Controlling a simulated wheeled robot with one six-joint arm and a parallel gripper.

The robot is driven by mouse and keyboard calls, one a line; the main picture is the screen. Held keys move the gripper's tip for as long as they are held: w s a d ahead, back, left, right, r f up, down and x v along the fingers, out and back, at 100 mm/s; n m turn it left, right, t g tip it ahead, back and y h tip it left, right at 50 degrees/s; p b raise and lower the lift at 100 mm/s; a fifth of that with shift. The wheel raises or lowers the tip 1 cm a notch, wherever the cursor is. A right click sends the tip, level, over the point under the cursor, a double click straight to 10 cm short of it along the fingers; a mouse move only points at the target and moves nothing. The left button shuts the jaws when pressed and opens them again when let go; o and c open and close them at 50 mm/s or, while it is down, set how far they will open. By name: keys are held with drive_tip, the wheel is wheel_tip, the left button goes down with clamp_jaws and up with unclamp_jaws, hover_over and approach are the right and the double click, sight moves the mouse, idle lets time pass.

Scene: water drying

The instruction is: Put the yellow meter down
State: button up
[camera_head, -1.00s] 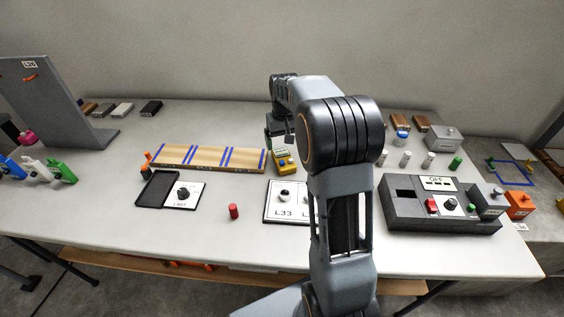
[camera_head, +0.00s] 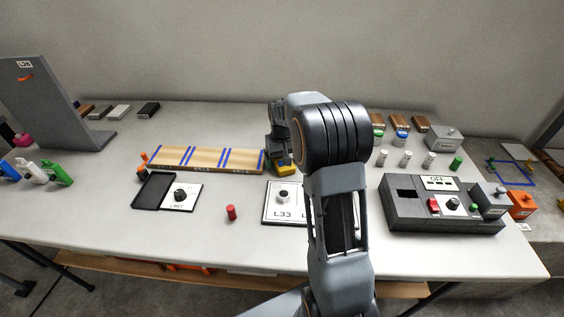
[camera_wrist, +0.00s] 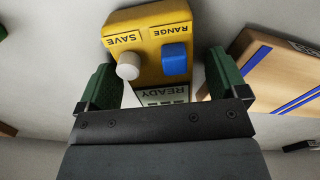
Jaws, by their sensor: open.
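The yellow meter (camera_wrist: 147,42) has a white knob, a blue button and a READY display. It lies between the two green-padded fingers of my open gripper (camera_wrist: 163,82) in the wrist view. Gaps show between the meter and both fingers, so it is not clamped. In the head view the yellow meter (camera_head: 286,169) shows only in part at table height, just right of the striped wooden board. My gripper and forearm hide the rest. Its contact with the table is hard to see.
The wooden board (camera_head: 205,158) with blue stripes lies close to the meter's left. A white L33 panel (camera_head: 272,213) lies in front and a red cylinder (camera_head: 231,212) front left. A dark OFF console (camera_head: 445,219) stands right. Bare table (camera_head: 120,225) shows at front left.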

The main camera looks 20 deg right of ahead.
drive_tip(key=shift+c, duration=0.3)
drive_tip(key=shift+r, duration=0.1)
drive_tip(key=c, duration=1.2)
